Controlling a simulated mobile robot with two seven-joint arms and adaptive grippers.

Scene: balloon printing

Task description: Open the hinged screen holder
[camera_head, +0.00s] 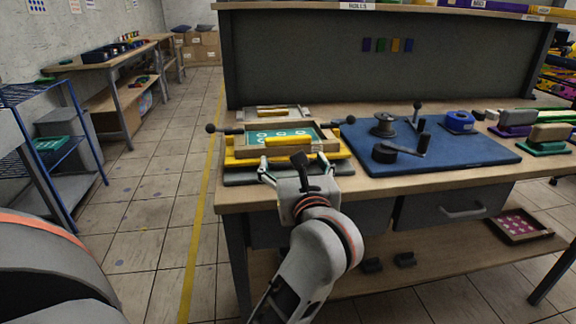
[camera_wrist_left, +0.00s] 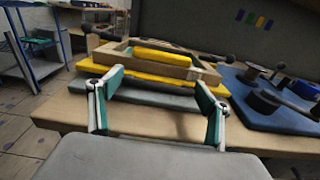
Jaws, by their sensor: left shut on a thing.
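The hinged screen holder (camera_head: 239,159) is a yellow frame near the left end of the workbench. A wooden screen (camera_head: 250,139) with green mesh and pale printed shapes sits in it, nearly flat. A yellow bar (camera_head: 288,141) lies along the front of the screen; it also shows in the left wrist view (camera_wrist_left: 162,58). My left gripper (camera_head: 294,161) reaches the holder's front edge from the near side. The exact contact is hard to see. My right gripper is out of view.
A blue mat (camera_head: 450,158) with a dark spool (camera_head: 384,124) and a dark tool lies to the right. A knobbed handle (camera_head: 211,128) sticks out left of the holder. A grey board (camera_head: 240,178) lies under it. The aisle floor to the left is clear.

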